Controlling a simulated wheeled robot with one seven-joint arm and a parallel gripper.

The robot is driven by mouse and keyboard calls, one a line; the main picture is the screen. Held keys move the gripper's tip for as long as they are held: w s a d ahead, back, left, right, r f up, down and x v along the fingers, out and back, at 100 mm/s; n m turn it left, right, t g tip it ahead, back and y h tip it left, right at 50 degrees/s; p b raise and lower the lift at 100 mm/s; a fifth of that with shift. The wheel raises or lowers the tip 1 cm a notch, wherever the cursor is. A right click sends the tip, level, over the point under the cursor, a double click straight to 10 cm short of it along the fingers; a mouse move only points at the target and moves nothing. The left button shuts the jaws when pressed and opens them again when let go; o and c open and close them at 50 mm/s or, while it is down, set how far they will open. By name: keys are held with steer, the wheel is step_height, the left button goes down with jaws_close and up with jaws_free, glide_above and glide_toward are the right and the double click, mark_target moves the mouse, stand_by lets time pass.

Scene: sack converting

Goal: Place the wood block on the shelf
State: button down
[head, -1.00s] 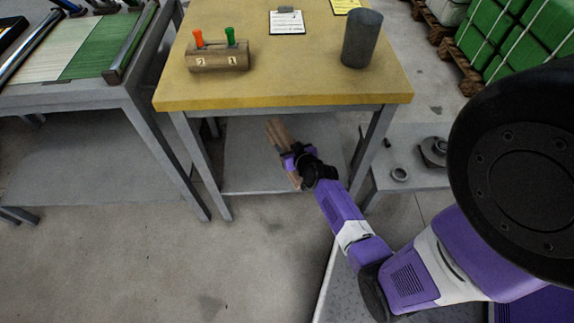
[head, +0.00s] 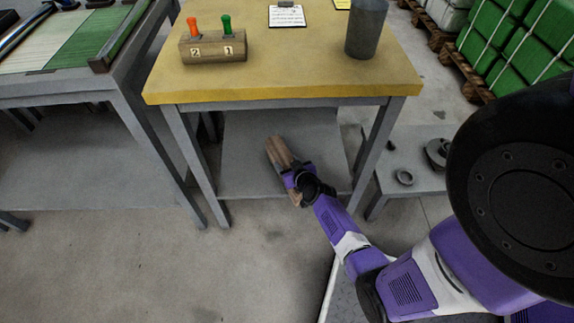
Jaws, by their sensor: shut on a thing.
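The wood block (head: 279,151) is a long brown piece held at an angle in my gripper (head: 290,176). My gripper is shut on it around its middle, and the block's lower end sticks out on the near side. The grey lower shelf (head: 240,150) lies under the yellow-topped table. The block shows over the front part of this shelf, below the tabletop. I cannot tell whether it touches the shelf. The gripper's fingers are partly hidden by my wrist.
The yellow tabletop (head: 290,80) overhangs the shelf, with table legs (head: 199,170) on both sides. On top stand a wood holder with two screwdrivers (head: 213,48) and a grey cylinder (head: 366,30). A low grey stand (head: 420,182) with metal parts is at right.

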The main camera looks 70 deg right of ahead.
steer(key=shift+w+r, duration=0.1)
steer(key=c, duration=0.5)
jaws_free()
steer(key=shift+f, duration=0.2)
